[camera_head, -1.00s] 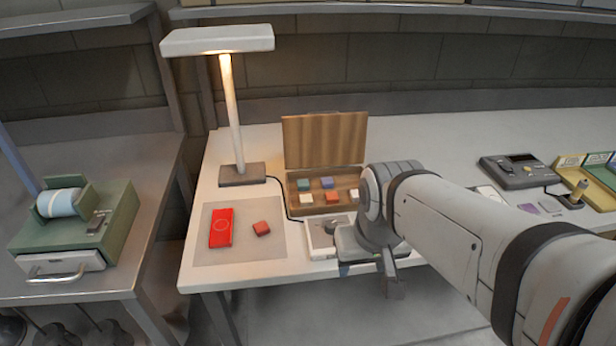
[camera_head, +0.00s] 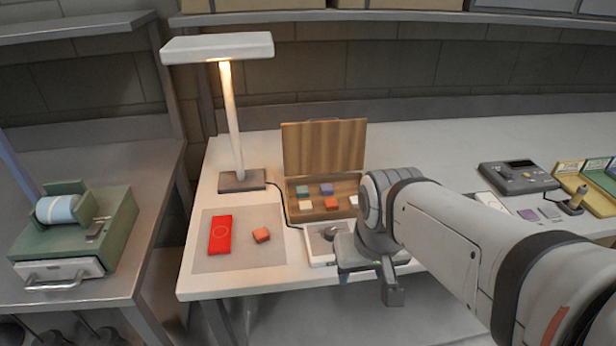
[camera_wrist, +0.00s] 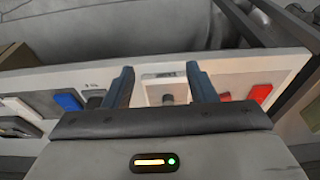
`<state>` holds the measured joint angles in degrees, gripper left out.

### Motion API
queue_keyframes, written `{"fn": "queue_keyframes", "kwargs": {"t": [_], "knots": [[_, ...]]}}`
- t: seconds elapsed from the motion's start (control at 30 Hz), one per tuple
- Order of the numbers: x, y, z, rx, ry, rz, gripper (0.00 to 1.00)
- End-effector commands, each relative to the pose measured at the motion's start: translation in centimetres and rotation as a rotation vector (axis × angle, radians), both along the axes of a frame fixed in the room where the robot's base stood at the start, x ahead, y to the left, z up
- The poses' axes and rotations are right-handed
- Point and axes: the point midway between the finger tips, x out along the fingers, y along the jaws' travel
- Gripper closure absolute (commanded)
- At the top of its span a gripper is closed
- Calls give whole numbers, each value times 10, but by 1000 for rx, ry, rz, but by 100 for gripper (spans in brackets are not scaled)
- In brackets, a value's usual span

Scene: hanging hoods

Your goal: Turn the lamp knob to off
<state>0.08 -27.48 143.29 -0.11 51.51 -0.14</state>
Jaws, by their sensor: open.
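The desk lamp (camera_head: 217,47) at the back left of the white table is lit, with a warm glow under its head. A small white control box (camera_head: 318,252) with a dark round knob (camera_head: 329,234) sits near the table's front edge, partly hidden by my arm. In the wrist view the knob (camera_wrist: 167,99) shows between the two dark fingers of my gripper (camera_wrist: 160,85). The gripper is open and empty. I cannot tell how far the fingertips are from the knob, and no contact shows.
An open wooden box (camera_head: 325,150) with several coloured blocks stands behind the control box. A grey mat (camera_head: 207,262) with a red case (camera_head: 220,235) and a red-orange block (camera_head: 261,235) lies to the left. A dark device (camera_head: 517,178) stands at the right.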

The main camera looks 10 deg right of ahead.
Motion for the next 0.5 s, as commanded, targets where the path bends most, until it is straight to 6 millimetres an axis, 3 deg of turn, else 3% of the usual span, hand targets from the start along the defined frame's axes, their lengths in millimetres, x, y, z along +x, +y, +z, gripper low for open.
{"fn": "queue_keyframes", "kwargs": {"t": [0.17, 0.5], "knots": [[17, 0, 6, 46, 35, -112, 48], [116, -6, 7, 269, 247, -769, 48]]}}
